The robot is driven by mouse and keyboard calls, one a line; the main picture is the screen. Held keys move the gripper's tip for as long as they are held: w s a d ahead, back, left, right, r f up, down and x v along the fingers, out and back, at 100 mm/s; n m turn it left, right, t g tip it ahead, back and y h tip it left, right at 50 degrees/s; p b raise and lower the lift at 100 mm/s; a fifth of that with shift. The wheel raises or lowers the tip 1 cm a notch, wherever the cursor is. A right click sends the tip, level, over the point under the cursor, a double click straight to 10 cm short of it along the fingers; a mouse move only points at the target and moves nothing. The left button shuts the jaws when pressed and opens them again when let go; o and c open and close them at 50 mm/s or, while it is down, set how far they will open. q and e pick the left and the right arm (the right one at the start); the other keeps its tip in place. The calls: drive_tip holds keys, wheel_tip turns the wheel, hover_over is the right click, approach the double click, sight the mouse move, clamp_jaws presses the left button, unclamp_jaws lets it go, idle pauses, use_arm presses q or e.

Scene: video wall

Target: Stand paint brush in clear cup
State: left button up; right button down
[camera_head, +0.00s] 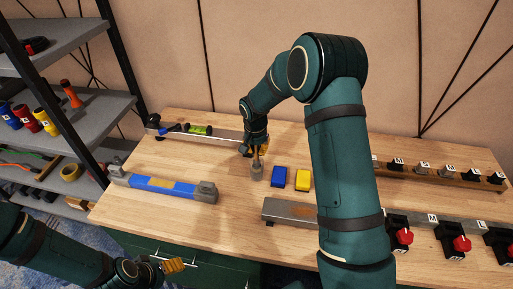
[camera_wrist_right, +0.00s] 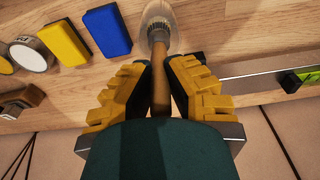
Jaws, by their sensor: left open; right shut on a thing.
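A clear cup (camera_head: 257,173) stands on the wooden table, and its round rim shows at the top of the right wrist view (camera_wrist_right: 157,10). My right gripper (camera_head: 257,150) is above the cup, its yellow fingers (camera_wrist_right: 160,90) shut on the wooden handle of the paint brush (camera_wrist_right: 160,62). The brush points head first toward the cup, with its bristle end at the cup's mouth. How deep it sits inside I cannot tell. My left gripper (camera_head: 173,266) is open and empty at the lower left, in front of the table, away from the cup.
A blue block (camera_head: 279,177) and a yellow block (camera_head: 303,180) lie right of the cup. A blue bar with grey ends (camera_head: 165,186) lies to the left. A rail with a green level (camera_head: 199,130) is behind. Rails with switches (camera_head: 452,238) fill the right side. Shelves stand left.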

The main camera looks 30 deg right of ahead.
drive_tip(key=c, duration=1)
unclamp_jaws()
drive_tip(key=shift+c, duration=0.2)
wheel_tip(320, 180, up, 12)
drive_tip(key=s, duration=0.1)
drive_tip(key=shift+a, duration=0.45)
drive_tip(key=shift+s+f, duration=0.15)
